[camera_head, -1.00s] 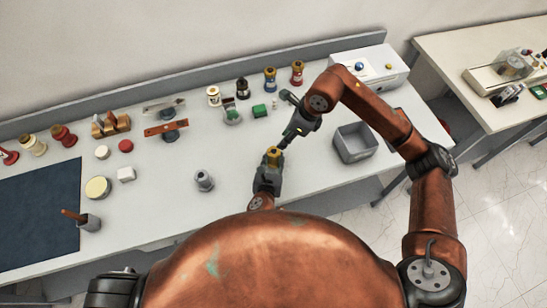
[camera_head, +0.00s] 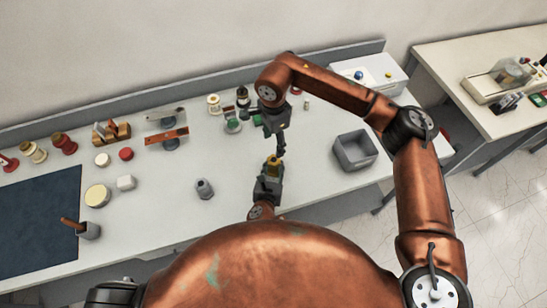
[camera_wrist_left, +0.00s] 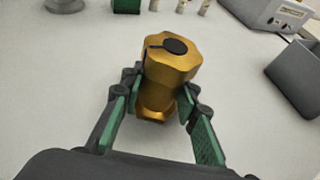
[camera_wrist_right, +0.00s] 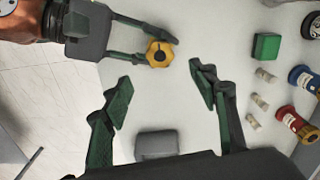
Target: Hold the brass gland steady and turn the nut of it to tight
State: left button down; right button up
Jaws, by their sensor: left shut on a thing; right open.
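The brass gland (camera_wrist_left: 165,85) is held between the green-padded fingers of my left gripper (camera_wrist_left: 155,112), which is shut on it above the table. Its hex nut with a dark round centre faces up in the left wrist view. It also shows in the head view (camera_head: 275,159) and, nut end on, in the right wrist view (camera_wrist_right: 160,53). My right gripper (camera_wrist_right: 163,98) is open and empty. In the head view the right gripper (camera_head: 281,143) is just above the gland, apart from it. In the right wrist view the gland lies beyond the fingertips, between their lines.
A grey open bin (camera_head: 355,150) stands right of the grippers. A green block (camera_wrist_right: 266,46) and several spools (camera_wrist_right: 296,123) are towards the back. A grey cup-like piece (camera_head: 204,188) stands on the left. The table around the gland is clear.

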aim_at(274, 160)
notch_tip(274, 160, down, 11)
jog(key=shift+r, duration=0.1)
jog(key=shift+c, duration=0.2)
jog(key=c, duration=1.1)
